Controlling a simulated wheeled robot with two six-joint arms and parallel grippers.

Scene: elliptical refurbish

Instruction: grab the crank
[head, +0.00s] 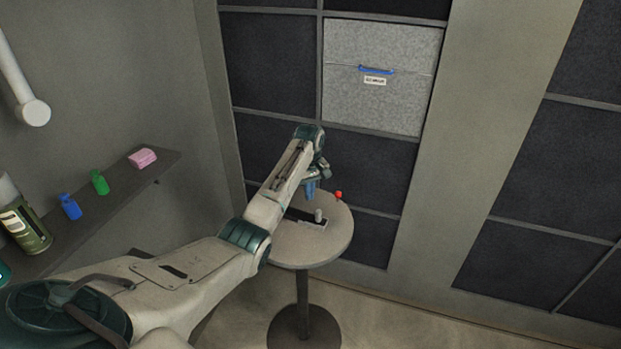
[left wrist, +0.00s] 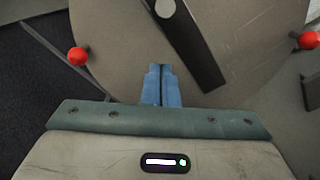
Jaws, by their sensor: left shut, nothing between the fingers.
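A dark flat bar with a light grey upright knob (head: 318,214), which looks like the crank, sits on a small round table (head: 335,232). In the left wrist view the dark bar (left wrist: 193,48) runs diagonally, with the round grey knob (left wrist: 165,8) at its upper end. My left gripper (head: 310,196) is shut and empty, its blue fingers above the table at the back of the crank. In the left wrist view its fingertips (left wrist: 161,68) are left of the bar, apart from it in the picture. My right gripper is not in view.
A red ball (head: 338,194) is at the table's back right edge; the left wrist view shows red balls at left (left wrist: 77,56) and right (left wrist: 308,40). A wall shelf (head: 165,168) holds bottles and a pink item. A grey panelled wall stands behind the table.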

